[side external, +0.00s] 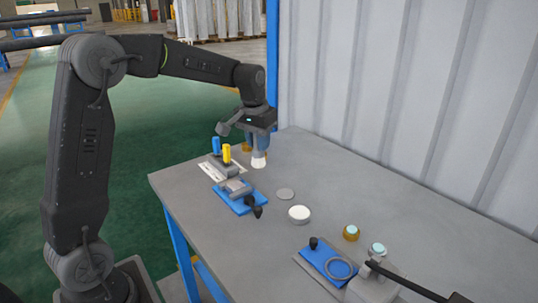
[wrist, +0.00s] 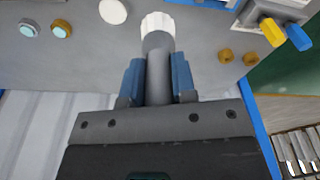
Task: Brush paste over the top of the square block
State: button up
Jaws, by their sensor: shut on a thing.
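My gripper (side external: 258,139) is shut on a brush, with its blue fingers on both sides of the grey handle in the wrist view (wrist: 158,80). The brush's white bristles (side external: 258,161) point down over the far part of the bench, and they also show in the wrist view (wrist: 158,24). Whether the bristles touch the bench or carry paste, I cannot tell. A grey block (side external: 238,187), likely the square block, sits in a blue fixture (side external: 238,203) with a black knob. A round tub with a white top (side external: 299,214), perhaps the paste, stands right of the fixture.
A grey disc (side external: 285,194) lies between fixture and tub. A grey holder (side external: 220,167) with blue and yellow handles stands behind the fixture. A ribbed wall (side external: 400,85) borders the bench.

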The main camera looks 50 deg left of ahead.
jog(key=a+n, duration=0.5)
jog(key=a, duration=1.1)
jog(key=shift+g+y, duration=0.3)
jog(key=shift+s+d+f, duration=0.1)
jog(key=shift+s+f, duration=0.05)
jog(key=shift+f, duration=3)
jog(key=shift+s+d+f, duration=0.1)
jog(key=shift+f, duration=3.05)
jog(key=shift+d+f, duration=0.1)
jog(key=shift+d, duration=0.15)
jog(key=d, duration=0.2)
jog(key=d+r, duration=0.1)
jog(key=d, duration=0.1)
jog(key=shift+d, duration=0.85)
jog(key=shift+a, duration=3.2)
jog(key=shift+f, duration=0.25)
notch_tip(320, 180, up, 7)
